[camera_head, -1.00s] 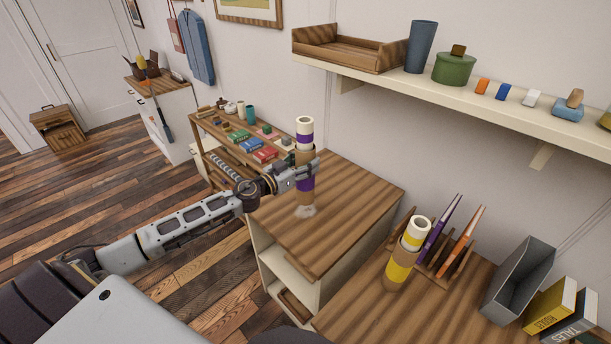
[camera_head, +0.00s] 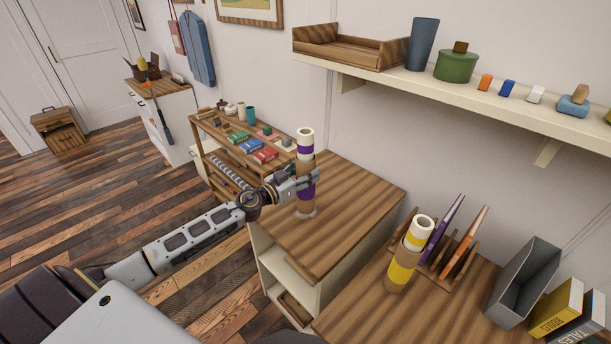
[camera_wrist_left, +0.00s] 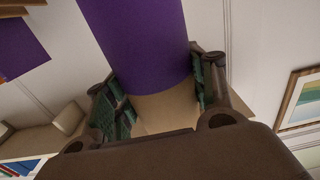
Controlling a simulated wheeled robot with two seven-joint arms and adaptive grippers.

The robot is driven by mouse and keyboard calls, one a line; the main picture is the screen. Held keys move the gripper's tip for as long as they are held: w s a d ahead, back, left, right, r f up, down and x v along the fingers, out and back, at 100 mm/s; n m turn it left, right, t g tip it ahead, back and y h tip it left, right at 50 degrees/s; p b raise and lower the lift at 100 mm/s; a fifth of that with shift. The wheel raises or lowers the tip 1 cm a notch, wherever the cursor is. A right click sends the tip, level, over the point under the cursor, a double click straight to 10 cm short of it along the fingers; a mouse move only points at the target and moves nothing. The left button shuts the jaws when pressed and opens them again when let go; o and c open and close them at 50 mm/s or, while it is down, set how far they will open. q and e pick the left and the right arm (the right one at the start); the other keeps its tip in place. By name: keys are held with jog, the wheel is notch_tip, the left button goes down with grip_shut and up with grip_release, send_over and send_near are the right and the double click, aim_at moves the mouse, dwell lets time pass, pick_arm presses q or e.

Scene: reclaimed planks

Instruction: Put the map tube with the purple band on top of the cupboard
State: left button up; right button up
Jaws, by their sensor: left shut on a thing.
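The map tube with the purple band (camera_head: 305,148) stands upright at the back left of the cupboard's wooden top (camera_head: 348,210). My left gripper (camera_head: 308,182) is shut on the tube around its middle. In the left wrist view the purple band (camera_wrist_left: 140,40) and the brown tube wall fill the space between the fingers. The tube's lower end is at the cupboard top, near its left edge; I cannot tell whether it touches or hangs just above. My right gripper is not in view.
A yellow-banded tube (camera_head: 405,265) stands on the desk at the right, by a wooden rack (camera_head: 450,262) and a grey bin (camera_head: 522,285). A wall shelf (camera_head: 450,90) runs above. A shelf unit with small goods (camera_head: 240,140) stands behind left. The cupboard top's right part is clear.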

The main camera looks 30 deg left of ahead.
pick_arm(q)
jog(key=shift+f, duration=0.3)
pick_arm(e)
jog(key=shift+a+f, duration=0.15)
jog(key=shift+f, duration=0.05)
pick_arm(q)
jog(key=o, duration=1.3)
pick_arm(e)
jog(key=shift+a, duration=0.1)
pick_arm(q)
jog(key=shift+r, duration=0.15)
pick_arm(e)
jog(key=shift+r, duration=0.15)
pick_arm(q)
jog(key=shift+s+a, duration=0.15)
jog(key=shift+s, duration=0.3)
jog(key=shift+b+v, duration=1)
jog(key=shift+v, duration=4.5)
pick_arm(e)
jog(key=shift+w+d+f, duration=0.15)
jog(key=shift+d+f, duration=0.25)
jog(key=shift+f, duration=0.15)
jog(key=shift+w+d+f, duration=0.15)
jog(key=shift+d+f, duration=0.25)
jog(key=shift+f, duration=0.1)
